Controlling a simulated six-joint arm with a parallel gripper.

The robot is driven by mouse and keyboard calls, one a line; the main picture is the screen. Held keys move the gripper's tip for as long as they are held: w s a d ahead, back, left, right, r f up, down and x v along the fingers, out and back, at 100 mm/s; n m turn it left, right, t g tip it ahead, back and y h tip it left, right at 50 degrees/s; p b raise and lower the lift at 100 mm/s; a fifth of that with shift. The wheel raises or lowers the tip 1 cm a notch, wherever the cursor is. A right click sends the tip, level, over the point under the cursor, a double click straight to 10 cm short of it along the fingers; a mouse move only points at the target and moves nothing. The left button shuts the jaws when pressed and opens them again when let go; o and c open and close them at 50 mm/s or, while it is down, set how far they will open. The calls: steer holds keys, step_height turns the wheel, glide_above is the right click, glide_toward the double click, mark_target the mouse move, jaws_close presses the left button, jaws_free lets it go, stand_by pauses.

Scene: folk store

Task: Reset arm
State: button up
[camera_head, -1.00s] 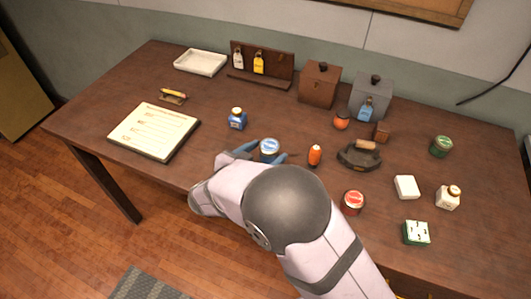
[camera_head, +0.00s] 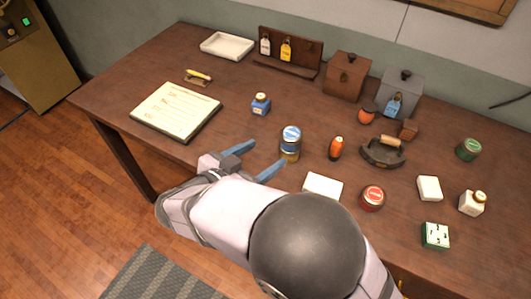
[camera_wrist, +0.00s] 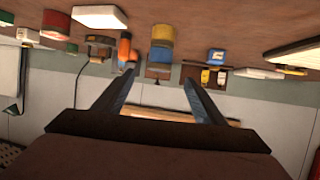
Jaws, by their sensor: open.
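My gripper (camera_head: 270,152) is open and empty at the table's front edge, pointing toward the back right. Its two blue fingers are spread, with nothing between them. The wrist view, where the scene looks upside down, shows both fingers (camera_wrist: 160,77) apart. A blue-lidded tin (camera_head: 290,135) stands on a yellowish tin (camera_head: 289,157) just beyond the fingertips, apart from them. My forearm covers part of the table's front edge.
An orange bottle (camera_head: 336,148), a dark iron (camera_head: 383,153), a red tin (camera_head: 372,197) and a white box (camera_head: 323,186) stand to the right. A blue bottle (camera_head: 261,104) and an open notebook (camera_head: 176,112) are to the left. A white tray (camera_head: 227,45) lies at the back.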

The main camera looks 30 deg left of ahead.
steer(key=shift+w, duration=0.1)
stand_by(0.3)
step_height(320, 180, up, 3)
steer(key=y+p, duration=0.1)
steer(key=y, duration=0.3)
glide_above(285, 133)
steer(key=shift+r+n, duration=0.15)
steer(key=shift+n, duration=0.15)
steer(key=d+f+n+g+y+p, duration=0.25)
steer(key=d+g, duration=0.35)
steer(key=d, duration=0.9)
steer(key=s+d+f+g+h, duration=0.2)
steer(key=s+d+f+g, duration=0.1)
steer(key=s+d, duration=0.6)
steer(key=s+d+f+m+g+h, duration=0.1)
steer(key=s+d+f+g+h, duration=0.1)
steer(key=s+d, duration=0.7)
steer(key=d+f+g, duration=0.1)
steer(key=d+g, duration=0.1)
steer(key=d, duration=0.2)
steer(key=shift+d+f+b, duration=0.3)
steer(key=shift+f+b, duration=0.05)
steer(key=shift+f, duration=0.05)
